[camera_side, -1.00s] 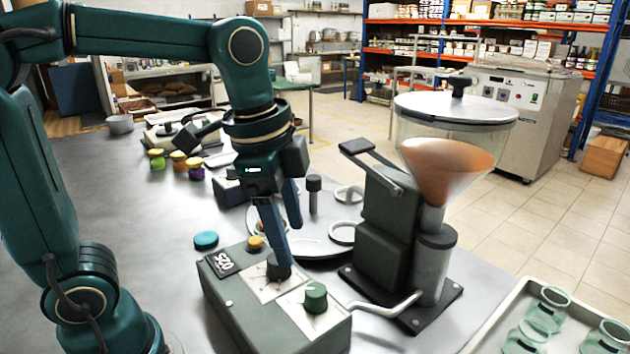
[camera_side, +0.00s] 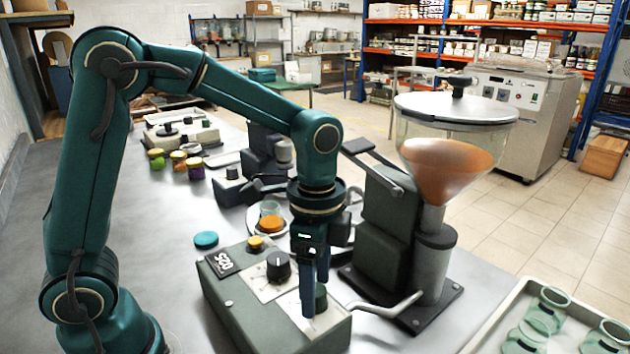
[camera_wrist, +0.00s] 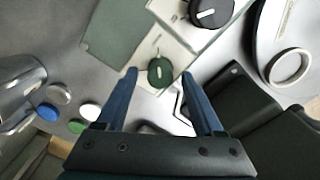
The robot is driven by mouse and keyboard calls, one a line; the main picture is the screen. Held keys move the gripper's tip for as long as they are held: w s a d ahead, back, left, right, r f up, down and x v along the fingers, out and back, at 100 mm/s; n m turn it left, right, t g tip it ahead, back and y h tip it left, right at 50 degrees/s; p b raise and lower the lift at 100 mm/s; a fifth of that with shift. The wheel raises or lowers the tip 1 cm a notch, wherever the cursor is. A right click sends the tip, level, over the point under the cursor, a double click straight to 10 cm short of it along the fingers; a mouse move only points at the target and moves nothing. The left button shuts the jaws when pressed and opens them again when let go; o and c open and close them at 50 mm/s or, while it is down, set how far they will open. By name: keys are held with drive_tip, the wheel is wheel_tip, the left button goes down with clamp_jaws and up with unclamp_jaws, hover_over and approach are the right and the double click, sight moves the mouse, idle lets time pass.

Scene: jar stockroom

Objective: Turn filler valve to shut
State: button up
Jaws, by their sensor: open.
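A dark box with pale panels (camera_side: 228,292) carries a green knob (camera_side: 321,297) and a black knob (camera_side: 278,265). My gripper (camera_side: 314,292) points down at the green knob; its blue fingers partly hide it in the side view. In the wrist view the green knob (camera_wrist: 160,72) lies between the open fingertips (camera_wrist: 160,76), with a gap on each side. Its pale pointer line runs roughly along the picture's vertical. The black knob (camera_wrist: 210,12) also has a white line, tilted almost sideways. The filler (camera_side: 395,225) with its orange-filled hopper (camera_side: 445,170) stands behind the box.
An orange-lidded jar (camera_side: 271,223) stands on the round plate behind my gripper. A tray of glass jars (camera_side: 545,310) is at front right.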

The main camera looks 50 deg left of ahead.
clamp_jaws()
